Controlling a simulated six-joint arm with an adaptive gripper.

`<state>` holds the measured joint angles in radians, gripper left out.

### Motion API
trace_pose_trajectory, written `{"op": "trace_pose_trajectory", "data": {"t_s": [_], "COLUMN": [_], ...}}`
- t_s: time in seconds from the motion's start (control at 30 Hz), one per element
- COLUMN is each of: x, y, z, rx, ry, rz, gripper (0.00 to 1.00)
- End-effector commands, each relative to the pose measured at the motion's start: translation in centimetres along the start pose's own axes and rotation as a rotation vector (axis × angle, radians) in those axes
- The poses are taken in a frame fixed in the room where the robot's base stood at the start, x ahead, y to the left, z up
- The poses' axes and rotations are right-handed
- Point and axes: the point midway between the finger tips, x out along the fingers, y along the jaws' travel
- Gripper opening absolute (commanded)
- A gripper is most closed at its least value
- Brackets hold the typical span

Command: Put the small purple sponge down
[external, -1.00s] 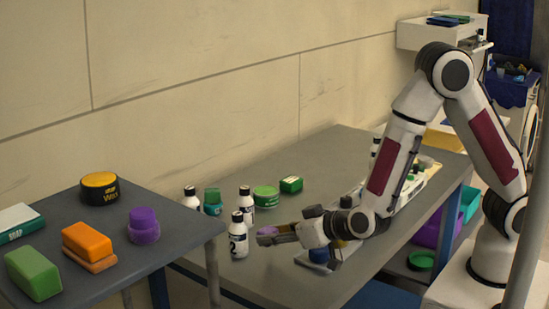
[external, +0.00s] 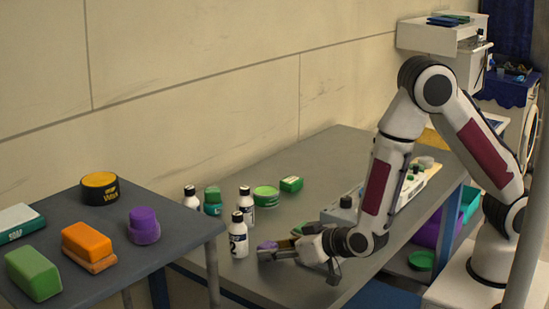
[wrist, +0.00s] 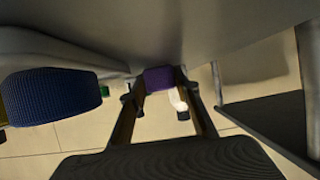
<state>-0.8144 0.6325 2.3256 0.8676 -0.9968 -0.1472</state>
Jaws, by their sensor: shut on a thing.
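My gripper (external: 268,252) is low over the front part of the long grey table (external: 330,160), just right of the white bottle with a black cap (external: 238,238). It is shut on the small purple sponge (external: 267,245), which shows at the fingertips. In the wrist view the purple sponge (wrist: 160,78) sits between the two finger ends. I cannot tell whether the sponge touches the table.
More bottles (external: 245,198), a green tub (external: 265,196) and a green block (external: 291,184) stand behind. A blue textured thing (wrist: 52,96) is close at left in the wrist view. A nearer table holds an orange sponge (external: 88,240) and a purple tub (external: 143,225).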

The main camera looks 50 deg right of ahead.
Motion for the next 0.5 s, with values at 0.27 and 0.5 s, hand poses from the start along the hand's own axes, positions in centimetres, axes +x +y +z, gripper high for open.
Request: {"op": "trace_pose_trajectory", "data": {"t_s": [0.27, 0.5], "x": [0.13, 0.13], "y": [0.0, 0.0], "z": [0.25, 0.24], "rx": [-0.001, 0.0], "ry": [0.0, 0.0], "rz": [0.0, 0.0], "gripper": [0.2, 0.48]}}
